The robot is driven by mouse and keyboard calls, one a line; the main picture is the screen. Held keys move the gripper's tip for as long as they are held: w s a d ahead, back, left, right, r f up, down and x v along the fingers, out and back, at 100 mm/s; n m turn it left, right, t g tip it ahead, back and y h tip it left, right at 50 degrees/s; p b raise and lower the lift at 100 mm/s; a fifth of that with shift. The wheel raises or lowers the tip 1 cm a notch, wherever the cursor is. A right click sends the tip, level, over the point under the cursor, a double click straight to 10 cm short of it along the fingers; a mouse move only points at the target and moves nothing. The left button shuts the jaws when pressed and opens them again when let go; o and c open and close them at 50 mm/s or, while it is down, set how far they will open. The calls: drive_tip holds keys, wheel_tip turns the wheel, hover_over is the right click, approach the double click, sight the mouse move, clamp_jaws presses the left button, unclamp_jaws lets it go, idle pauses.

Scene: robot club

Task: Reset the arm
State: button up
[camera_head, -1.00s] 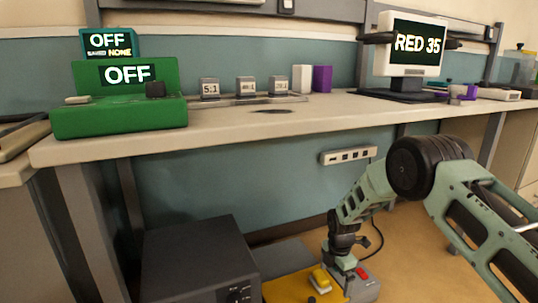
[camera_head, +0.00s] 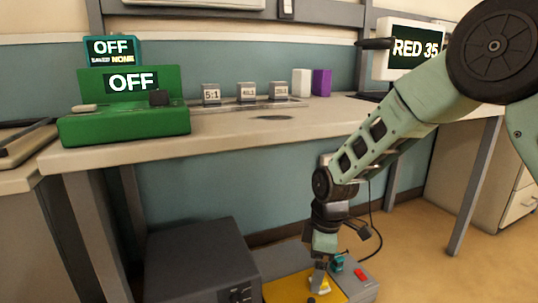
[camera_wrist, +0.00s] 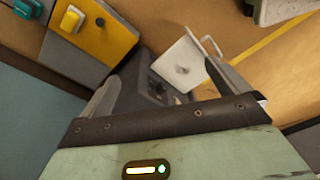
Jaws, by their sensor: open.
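My gripper (camera_head: 319,278) points down at the end of my arm, low beside the bench, over the yellow panel (camera_head: 282,290) in the head view. In the wrist view its two fingers (camera_wrist: 160,82) stand wide apart with nothing held between them. The yellow panel (camera_wrist: 108,38) shows at the upper left there, with a yellow switch part on it. A white plate (camera_wrist: 182,55) lies beyond the fingers. From the head view I cannot tell whether the gripper touches the panel.
The bench (camera_head: 225,132) carries a green device (camera_head: 125,122) reading OFF, several small blocks and a monitor (camera_head: 412,47) reading RED 35, partly hidden by my arm. A dark box (camera_head: 200,265) stands under it. Open floor (camera_head: 415,255) lies right.

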drive_tip(key=s+a+r+m+p, duration=0.15)
drive_tip(key=s+r+m, duration=0.25)
drive_tip(key=s+r, duration=0.75)
drive_tip(key=s+d+r+m, duration=0.1)
drive_tip(key=s+d+m, duration=0.1)
drive_tip(key=s, duration=0.7)
drive_tip(key=s+d+r+m, duration=0.2)
drive_tip(key=s+d+m, duration=0.1)
drive_tip(key=s, duration=0.5)
wheel_tip(320, 180, up, 37)
drive_tip(key=p, duration=3.9)
drive_tip(key=shift+a+r+h, duration=0.15)
drive_tip(key=shift+r+h, duration=0.05)
drive_tip(key=shift+h, duration=0.2)
